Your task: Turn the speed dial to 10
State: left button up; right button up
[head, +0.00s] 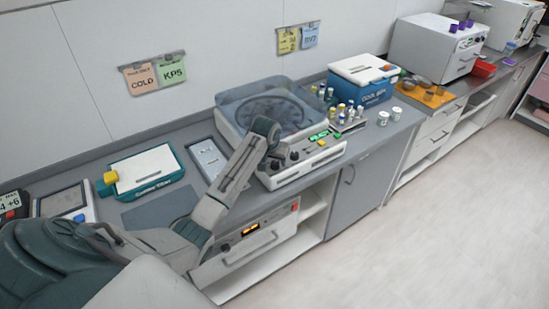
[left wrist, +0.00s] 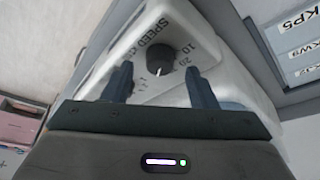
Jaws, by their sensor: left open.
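The speed dial (left wrist: 160,59) is a round black knob on the sloped white panel of the centrifuge (head: 300,168). In the left wrist view, the word SPEED and the numbers 10 and 20 are printed around it. A pale mark shows at the dial's lower edge in the picture, away from the 10; the exact setting is hard to read. My left gripper (left wrist: 158,72) is open, one finger on each side of the dial with gaps visible. In the head view, my left gripper (head: 276,158) is at the panel and partly hides it. My right gripper is out of view.
The centrifuge's clear lid (head: 250,97) is behind my arm. A rack of small vials (head: 350,117) and a blue cool box (head: 372,90) stand to the right. A teal-and-white device (head: 146,170) and a grey tray (head: 205,158) lie left. Cabinets are below the counter.

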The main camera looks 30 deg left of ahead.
pick_arm(q)
jog(key=shift+x, duration=0.8)
jog(key=shift+c, duration=0.4)
jog(key=c, duration=0.9)
